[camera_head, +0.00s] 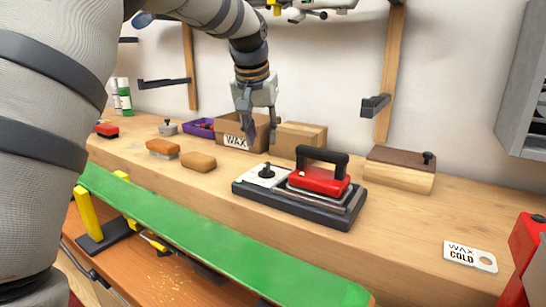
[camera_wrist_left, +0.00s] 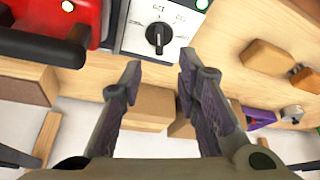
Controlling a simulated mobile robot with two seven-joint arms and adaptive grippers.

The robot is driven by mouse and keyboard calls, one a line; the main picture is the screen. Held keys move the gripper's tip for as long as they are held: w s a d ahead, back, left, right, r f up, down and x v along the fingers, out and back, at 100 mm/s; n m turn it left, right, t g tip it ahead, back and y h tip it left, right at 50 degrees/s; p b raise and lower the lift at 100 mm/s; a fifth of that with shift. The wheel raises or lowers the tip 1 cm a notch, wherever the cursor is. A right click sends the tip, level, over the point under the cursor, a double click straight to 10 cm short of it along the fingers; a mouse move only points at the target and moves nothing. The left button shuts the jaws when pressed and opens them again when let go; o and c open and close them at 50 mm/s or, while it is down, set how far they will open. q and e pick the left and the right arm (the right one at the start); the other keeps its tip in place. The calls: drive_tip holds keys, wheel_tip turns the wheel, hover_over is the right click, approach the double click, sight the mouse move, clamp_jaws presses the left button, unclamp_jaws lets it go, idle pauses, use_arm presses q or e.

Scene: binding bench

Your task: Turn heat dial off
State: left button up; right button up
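The heat dial (camera_head: 266,171) is a black knob on a white panel at the left end of a black iron stand. It shows clearly in the left wrist view (camera_wrist_left: 158,36), with its pointer line roughly along the picture's vertical and markings around it. The red iron (camera_head: 319,180) with a black handle rests on the stand (camera_head: 300,207), right of the dial. My left gripper (camera_head: 262,134) hangs above the bench behind the dial, apart from it. In the left wrist view its two fingers (camera_wrist_left: 157,88) are spread with nothing between them. My right gripper is not seen.
A cardboard box marked WAX (camera_head: 229,130) and another box (camera_head: 301,136) stand behind the dial. A wooden block (camera_head: 400,171) is to the right. Brushes (camera_head: 162,147) lie left. A "WAX COLD" tag (camera_head: 469,256) lies on clear bench at front right. A green board (camera_head: 200,235) runs along the front.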

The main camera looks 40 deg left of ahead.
sight(266, 164)
use_arm(q)
drive_tip(key=x, duration=0.9)
clamp_jaws()
